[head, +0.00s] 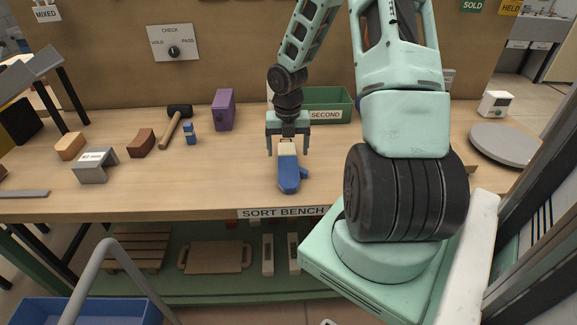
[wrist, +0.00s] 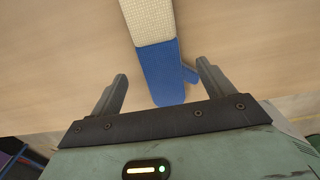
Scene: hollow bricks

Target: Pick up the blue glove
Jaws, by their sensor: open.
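The blue glove (head: 289,177) lies on the wooden bench near its front edge, with a cream knitted cuff at its far end and a thumb on its right side. In the wrist view the glove (wrist: 160,72) runs up from between the fingers, with its cream cuff (wrist: 148,20) at the top. My gripper (head: 288,152) is open above the cuff end of the glove. In the wrist view my gripper (wrist: 160,88) has one finger on each side of the blue part, apart from it. I cannot tell the exact height of the fingertips over the bench.
A green tray (head: 328,100) marked SECOND is behind my gripper. The bench around the glove is clear.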

